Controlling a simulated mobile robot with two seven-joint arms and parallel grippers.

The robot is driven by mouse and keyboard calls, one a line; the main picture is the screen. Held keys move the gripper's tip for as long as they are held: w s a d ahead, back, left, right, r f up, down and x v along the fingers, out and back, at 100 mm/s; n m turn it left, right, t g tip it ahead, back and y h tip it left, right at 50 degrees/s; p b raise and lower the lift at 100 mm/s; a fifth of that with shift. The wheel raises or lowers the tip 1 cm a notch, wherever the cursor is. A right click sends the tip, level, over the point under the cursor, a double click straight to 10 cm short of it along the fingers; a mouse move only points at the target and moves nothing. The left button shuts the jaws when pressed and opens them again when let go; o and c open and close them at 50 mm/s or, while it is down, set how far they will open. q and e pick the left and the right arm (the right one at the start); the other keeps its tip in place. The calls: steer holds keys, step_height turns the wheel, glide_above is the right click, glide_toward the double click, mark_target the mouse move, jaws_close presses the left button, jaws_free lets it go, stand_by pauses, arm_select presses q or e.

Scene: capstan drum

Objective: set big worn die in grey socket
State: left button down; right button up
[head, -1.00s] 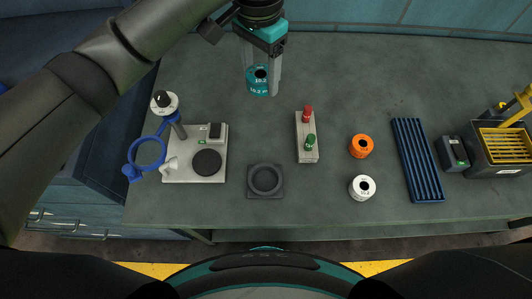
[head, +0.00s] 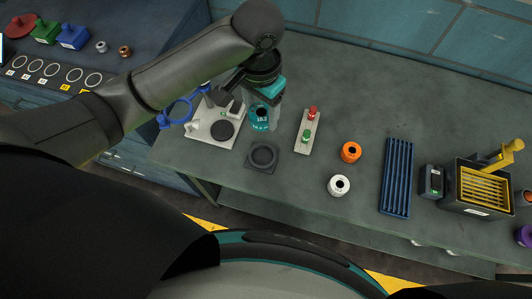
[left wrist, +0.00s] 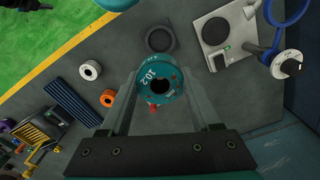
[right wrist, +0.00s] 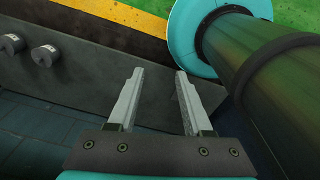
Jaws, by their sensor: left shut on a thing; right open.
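A teal die (head: 259,117) with white markings is held in my left gripper (head: 262,124), which is shut on it. It also shows in the left wrist view (left wrist: 161,88), between the two fingers, with its dark bore visible. The grey socket (head: 263,155) is a dark square block with a round recess, empty, on the bench. In the left wrist view the socket (left wrist: 160,40) lies just beyond the die. The die is above the bench, apart from the socket. My right gripper (right wrist: 160,75) is open and empty, beside the bench edge.
A white plate (head: 212,130) with a black disc and a blue ring stands left of the socket. A block with red and green knobs (head: 307,130), an orange die (head: 350,152) and a white die (head: 339,186) are to its right. A blue ribbed tray (head: 397,178) lies farther right.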

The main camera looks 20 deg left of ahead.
arm_select(q)
step_height(320, 180, down, 14)
steer(key=shift+r+b, duration=0.15)
steer(key=shift+b, duration=0.8)
steer(key=shift+w+f, duration=0.1)
steer(key=shift+f, duration=0.45)
steer(key=shift+f+b, duration=0.5)
steer(key=shift+f, duration=1.5)
arm_select(e)
steer(key=shift+w+a+f, duration=0.1)
steer(key=shift+a+f, duration=0.1)
steer(key=shift+f, duration=0.55)
steer(key=shift+a+f, duration=0.15)
steer(key=shift+f, duration=0.6)
